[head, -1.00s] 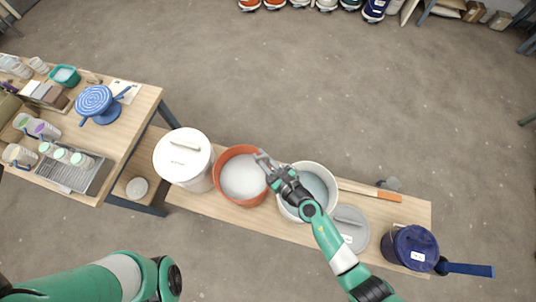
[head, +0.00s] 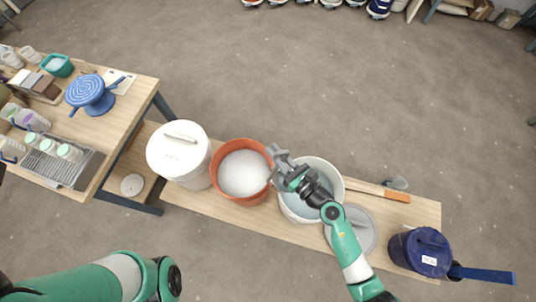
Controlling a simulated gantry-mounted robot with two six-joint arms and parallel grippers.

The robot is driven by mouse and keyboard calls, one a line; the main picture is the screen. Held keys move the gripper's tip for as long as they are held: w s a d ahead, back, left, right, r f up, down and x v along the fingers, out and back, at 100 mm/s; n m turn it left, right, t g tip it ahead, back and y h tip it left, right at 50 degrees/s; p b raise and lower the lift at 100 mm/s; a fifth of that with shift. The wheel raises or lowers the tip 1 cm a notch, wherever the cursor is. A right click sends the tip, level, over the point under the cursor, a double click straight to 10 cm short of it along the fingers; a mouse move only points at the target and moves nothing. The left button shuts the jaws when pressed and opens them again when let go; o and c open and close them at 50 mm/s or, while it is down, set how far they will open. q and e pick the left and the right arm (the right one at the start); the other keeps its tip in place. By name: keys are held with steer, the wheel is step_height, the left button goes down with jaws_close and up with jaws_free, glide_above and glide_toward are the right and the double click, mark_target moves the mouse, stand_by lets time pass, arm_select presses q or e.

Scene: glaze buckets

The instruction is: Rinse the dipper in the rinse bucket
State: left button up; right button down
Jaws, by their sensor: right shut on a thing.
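An orange-red bucket (head: 216,180) with whitish contents stands on the low bench. Right of it stands a white bucket (head: 338,178) with grey-blue liquid; no label shows which one is the rinse bucket. My right gripper (head: 279,158) is above the gap between these two buckets, close to their rims. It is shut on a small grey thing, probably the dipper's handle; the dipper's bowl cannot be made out. My right forearm covers part of the white bucket. My left arm is at the bottom left, and its gripper is out of view.
A lidded white bucket (head: 179,155) stands at left, a grey lid (head: 362,238) and a dark blue bucket (head: 420,251) at right. An orange-handled tool (head: 396,196) lies at the bench's back edge. A worktable (head: 128,112) with cups is at far left.

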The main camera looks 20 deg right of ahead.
steer(key=s+d+f+m+t+b, duration=0.1)
steer(key=s+d+m+t+b, duration=0.2)
steer(key=d+b, duration=0.5)
steer(key=s+d+m+t+b, duration=0.2)
steer(key=s+d+m+b, duration=0.15)
steer(key=d+b, duration=0.4)
steer(key=s+d+f+m+t+h+b, duration=0.5)
steer(key=d+f+m+h+b, duration=0.4)
steer(key=b, duration=1.4)
step_height(320, 180, down, 4)
steer(key=s+d+m, duration=0.1)
steer(key=d+m, duration=0.2)
steer(key=m, duration=0.1)
steer(key=shift+s+f+h, duration=0.2)
steer(key=shift+f+h, duration=0.05)
steer(key=shift+h, duration=0.05)
